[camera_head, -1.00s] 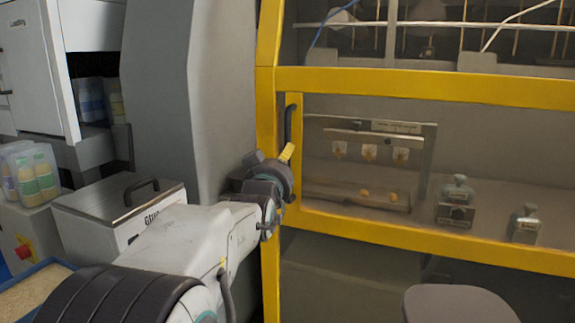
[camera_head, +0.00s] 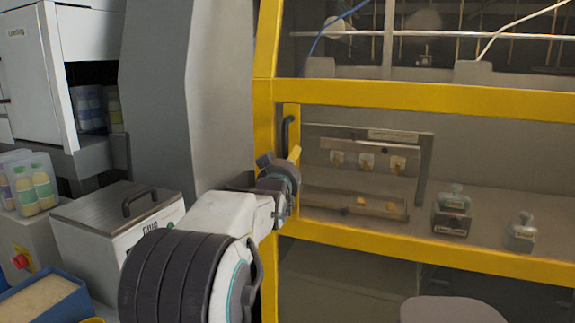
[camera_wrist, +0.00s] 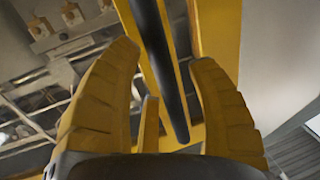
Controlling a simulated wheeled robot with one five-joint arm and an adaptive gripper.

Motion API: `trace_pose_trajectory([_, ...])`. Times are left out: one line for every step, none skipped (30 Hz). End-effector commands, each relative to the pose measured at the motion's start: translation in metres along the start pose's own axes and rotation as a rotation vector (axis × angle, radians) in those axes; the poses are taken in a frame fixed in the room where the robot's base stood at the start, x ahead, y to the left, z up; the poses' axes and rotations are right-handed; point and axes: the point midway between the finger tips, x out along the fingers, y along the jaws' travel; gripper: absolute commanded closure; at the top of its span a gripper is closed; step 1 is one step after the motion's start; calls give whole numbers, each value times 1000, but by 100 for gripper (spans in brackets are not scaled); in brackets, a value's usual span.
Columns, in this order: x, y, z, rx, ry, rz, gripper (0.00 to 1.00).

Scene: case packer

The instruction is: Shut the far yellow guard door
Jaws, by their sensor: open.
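The yellow guard door (camera_head: 420,96) has a yellow frame and clear panels, and stands in front of the machine at the right of the head view. I cannot tell how far it stands from its post. Its dark upright handle (camera_head: 287,132) is near the door's left edge. My gripper (camera_head: 295,153) is at the handle's lower part, which my wrist partly hides. In the wrist view my gripper (camera_wrist: 165,55) has its yellow fingers apart, with the dark handle (camera_wrist: 172,95) running between them. I cannot tell whether either finger touches it.
A yellow post (camera_head: 265,60) and a grey column (camera_head: 160,90) stand left of the door. A grey lidded box (camera_head: 110,215), a blue tray (camera_head: 50,300) and bottles are at the left. A grey rounded thing (camera_head: 452,310) is low in front of the door. Labelled jars (camera_head: 453,213) stand behind the panel.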

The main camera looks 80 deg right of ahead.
Motion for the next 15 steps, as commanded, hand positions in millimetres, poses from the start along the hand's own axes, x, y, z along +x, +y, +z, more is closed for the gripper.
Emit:
trace_pose_trajectory([0,0,0,0,0,0,48])
trace_pose_trajectory([0,0,0,0,0,0,48])
trace_pose_trajectory([0,0,0,0,0,0,48])
trace_pose_trajectory([0,0,0,0,0,0,48])
trace_pose_trajectory([0,0,0,0,0,0,45])
trace_pose_trajectory([0,0,0,0,0,0,48])
trace_pose_trajectory([0,0,0,0,0,0,51])
trace_pose_trajectory([0,0,0,0,0,0,54])
trace_pose_trajectory([0,0,0,0,0,0,57])
trace_pose_trajectory([0,0,0,0,0,0,60])
trace_pose_trajectory([0,0,0,0,0,0,63])
trace_pose_trajectory([0,0,0,0,0,0,66])
trace_pose_trajectory([0,0,0,0,0,0,69])
trace_pose_trajectory([0,0,0,0,0,0,72])
trace_pose_trajectory([0,0,0,0,0,0,75])
